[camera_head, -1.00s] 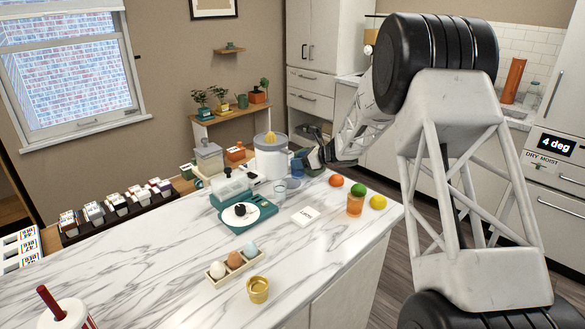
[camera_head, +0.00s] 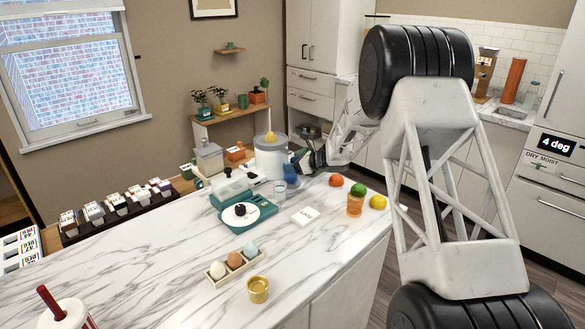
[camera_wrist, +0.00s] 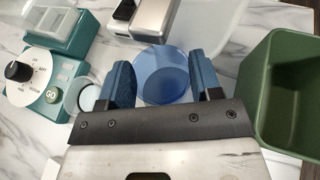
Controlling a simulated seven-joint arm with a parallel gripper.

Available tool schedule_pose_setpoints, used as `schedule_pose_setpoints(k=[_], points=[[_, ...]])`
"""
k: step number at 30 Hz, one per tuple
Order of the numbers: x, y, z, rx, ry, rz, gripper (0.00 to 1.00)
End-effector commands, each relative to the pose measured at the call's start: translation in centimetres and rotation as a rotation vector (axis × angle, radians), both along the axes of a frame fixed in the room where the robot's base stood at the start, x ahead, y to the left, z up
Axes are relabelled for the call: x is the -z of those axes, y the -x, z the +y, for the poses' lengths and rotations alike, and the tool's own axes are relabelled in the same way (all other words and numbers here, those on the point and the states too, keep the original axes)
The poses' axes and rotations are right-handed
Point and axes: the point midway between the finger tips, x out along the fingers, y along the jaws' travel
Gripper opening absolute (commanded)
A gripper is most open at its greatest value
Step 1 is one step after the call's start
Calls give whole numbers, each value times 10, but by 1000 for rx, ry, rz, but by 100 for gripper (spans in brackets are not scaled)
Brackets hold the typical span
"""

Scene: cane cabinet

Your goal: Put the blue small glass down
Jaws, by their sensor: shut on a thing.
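In the wrist view my gripper (camera_wrist: 160,66) has its two blue fingers on either side of the blue small glass (camera_wrist: 163,82), and it is shut on it. The glass is translucent blue and seen from above. In the head view my gripper (camera_head: 299,163) is at the far end of the marble counter (camera_head: 150,270), beside the white juicer (camera_head: 270,160). The glass shows there only as a small blue patch, partly hidden by the gripper. I cannot tell whether its base touches the counter.
A green bin (camera_wrist: 252,108) is right of the gripper in the wrist view. An orange fruit (camera_head: 336,180) and a white card (camera_head: 305,215) lie nearer the front.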

Motion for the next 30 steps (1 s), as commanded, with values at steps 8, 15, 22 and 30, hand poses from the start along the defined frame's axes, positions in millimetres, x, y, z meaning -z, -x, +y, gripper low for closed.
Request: schedule_pose_setpoints(k=[8,15,22,30], points=[[6,0,0,0,-1,0,31],[9,0,0,0,0,1,31],[10,0,0,0,0,1,84],[9,0,0,0,0,1,84]])
